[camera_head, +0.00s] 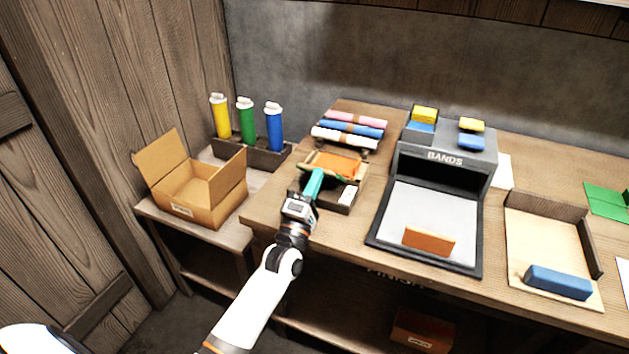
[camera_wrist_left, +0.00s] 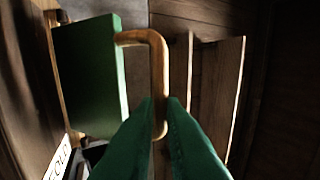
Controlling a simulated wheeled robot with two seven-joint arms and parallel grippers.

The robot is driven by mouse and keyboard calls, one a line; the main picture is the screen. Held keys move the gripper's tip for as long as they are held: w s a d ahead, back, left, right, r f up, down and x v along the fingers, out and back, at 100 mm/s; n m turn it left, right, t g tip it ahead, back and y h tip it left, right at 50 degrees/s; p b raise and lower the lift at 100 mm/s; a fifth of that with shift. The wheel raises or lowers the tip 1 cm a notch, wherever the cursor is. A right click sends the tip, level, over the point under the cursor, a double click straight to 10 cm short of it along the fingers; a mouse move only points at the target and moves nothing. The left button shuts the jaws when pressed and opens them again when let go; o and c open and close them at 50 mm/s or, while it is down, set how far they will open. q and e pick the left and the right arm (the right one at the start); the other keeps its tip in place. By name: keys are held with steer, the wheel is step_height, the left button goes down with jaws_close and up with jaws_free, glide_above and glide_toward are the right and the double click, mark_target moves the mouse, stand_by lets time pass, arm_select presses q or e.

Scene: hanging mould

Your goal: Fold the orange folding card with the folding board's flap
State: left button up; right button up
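My left gripper (camera_head: 315,182) has green fingers and reaches the front of a small wooden rack on the bench. In the left wrist view, its fingertips (camera_wrist_left: 161,112) lie on both sides of a bent wooden handle (camera_wrist_left: 158,65), with no clear gap. The handle is fixed to an upright green panel (camera_wrist_left: 90,78), which looks like the folding board's flap. Bright orange sheet material (camera_head: 340,162), probably the orange folding card, lies on the rack, just beyond the fingers. The fingers and arm hide part of the rack. My right gripper is not in view.
An open cardboard box (camera_head: 195,192) and a bottle holder (camera_head: 262,152) stand to the left. Rolls (camera_head: 352,128) lie behind the rack. A grey BANDS station (camera_head: 445,160) with a brown block (camera_head: 428,242) stands right. A wooden tray (camera_head: 540,225) holds a blue block (camera_head: 558,281).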

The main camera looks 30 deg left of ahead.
arm_select(q)
steer(key=o, duration=0.5)
steer(key=shift+w+d+f, duration=0.2)
steer(key=shift+w+f, duration=0.05)
steer(key=shift+c, duration=0.2)
steer(key=shift+a+r, duration=0.1)
steer(key=b+v, duration=0.1)
steer(key=v, duration=1.1)
steer(key=shift+s, duration=0.1)
stand_by(0.4)
